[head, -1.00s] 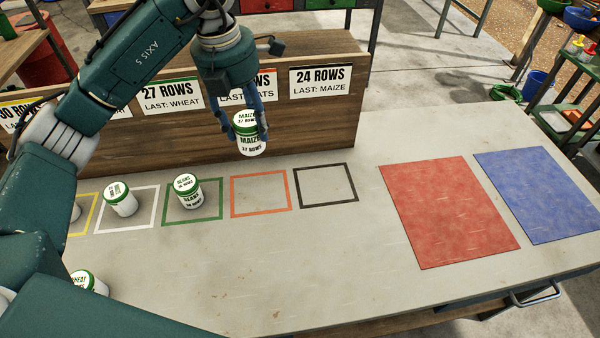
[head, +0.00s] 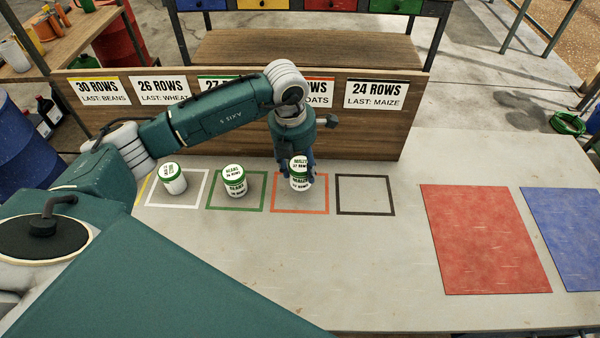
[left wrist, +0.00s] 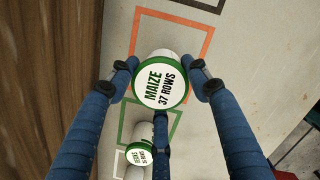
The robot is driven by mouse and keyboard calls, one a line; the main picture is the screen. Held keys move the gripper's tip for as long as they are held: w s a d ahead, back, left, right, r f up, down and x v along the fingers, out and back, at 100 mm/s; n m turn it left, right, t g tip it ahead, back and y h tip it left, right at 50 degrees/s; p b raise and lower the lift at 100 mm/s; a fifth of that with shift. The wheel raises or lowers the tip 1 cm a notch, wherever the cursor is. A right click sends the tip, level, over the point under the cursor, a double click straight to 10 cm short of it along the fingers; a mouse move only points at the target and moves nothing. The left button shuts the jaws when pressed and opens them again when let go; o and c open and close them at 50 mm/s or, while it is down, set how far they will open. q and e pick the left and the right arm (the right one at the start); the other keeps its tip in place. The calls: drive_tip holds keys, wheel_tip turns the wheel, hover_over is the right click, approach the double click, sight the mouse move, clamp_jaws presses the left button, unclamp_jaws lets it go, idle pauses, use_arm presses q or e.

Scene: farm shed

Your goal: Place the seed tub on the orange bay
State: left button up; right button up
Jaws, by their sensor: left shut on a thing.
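The seed tub (head: 299,173) is white with a green band and reads MAIZE, 37 ROWS on its lid. My left gripper (head: 300,175) is shut on it from above. The tub is over the orange bay (head: 274,194), an orange outline on the bench; whether its base touches the bench I cannot tell. In the left wrist view, the tub lid (left wrist: 160,91) sits between the fingers (left wrist: 163,75), with the orange outline (left wrist: 207,40) around and beyond it. My right gripper is not in view.
A beans tub (head: 234,182) stands in the green bay (head: 209,193) to the left, another tub (head: 174,179) in the white bay (head: 149,199). The black bay (head: 391,194) is empty. A wooden board with signs (head: 376,95) rises behind. Red (head: 485,240) and blue (head: 570,235) mats lie at right.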

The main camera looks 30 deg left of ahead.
sight(300, 177)
use_arm(q)
wheel_tip(300, 177, down, 4)
drive_tip(key=shift+r+p, duration=0.2)
drive_tip(key=shift+p, duration=0.25)
drive_tip(key=shift+f, duration=0.15)
drive_tip(key=shift+f, duration=0.1)
drive_tip(key=shift+f, duration=0.15)
drive_tip(key=o, duration=1.3)
drive_tip(key=shift+c, duration=0.2)
